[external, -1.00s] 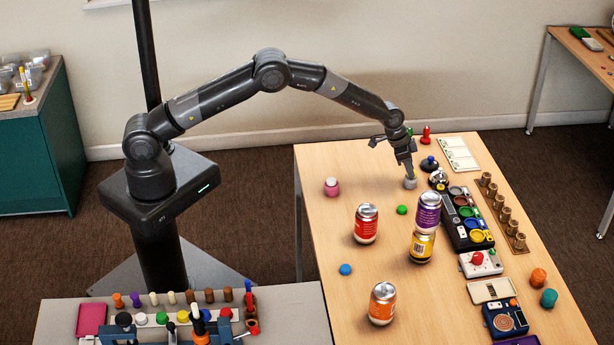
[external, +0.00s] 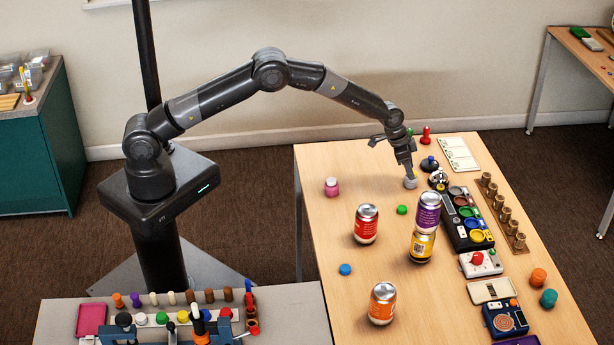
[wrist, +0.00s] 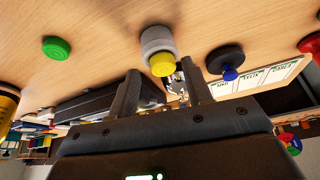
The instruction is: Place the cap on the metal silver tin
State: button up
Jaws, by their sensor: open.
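The silver tin (external: 410,184) stands upright on the wooden table, small and partly hidden by my gripper in the external view. In the wrist view the tin (wrist: 155,40) is a grey cylinder with a yellow cap (wrist: 162,64) at its top end. The cap appears to rest on the tin; whether it is fully seated I cannot tell. My gripper (wrist: 160,82) is open, its two fingers spread on either side just short of the cap, with nothing held between them. In the external view my gripper (external: 409,174) is right above the tin.
A green lid (external: 402,210) lies in front of the tin. A dark knob with blue (external: 428,163) stands close by on the right. Several cans, including a red one (external: 366,224), stand nearer. A pink jar (external: 332,186) is left. The table's left part is mostly clear.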

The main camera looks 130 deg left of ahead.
jog(key=v, duration=1.1)
jog(key=shift+r, duration=0.4)
jog(key=s+d+r+m, duration=0.1)
jog(key=d+r, duration=0.6)
jog(key=d, duration=0.3)
jog(key=s+d+r+m+t+h, duration=0.1)
jog(key=d+r, duration=0.6)
jog(key=d, duration=0.4)
jog(key=s+d+r+m, duration=0.1)
jog(key=d+r, duration=0.5)
jog(key=d, duration=0.4)
jog(key=s+d+r+m+h, duration=0.1)
jog(key=s+d+r, duration=0.1)
jog(key=s+d, duration=0.5)
jog(key=s+d+r+m, duration=0.1)
jog(key=s+d+r, duration=0.1)
jog(key=s+d, duration=0.5)
jog(key=s+d+f+m, duration=0.1)
jog(key=s+d+f, duration=0.2)
jog(key=s+d, duration=0.7)
jog(key=shift+s+d+f+m+t+h, duration=0.2)
jog(key=shift+s+f+m+t+h, duration=0.15)
jog(key=shift+s, duration=0.65)
jog(key=shift+r, duration=0.1)
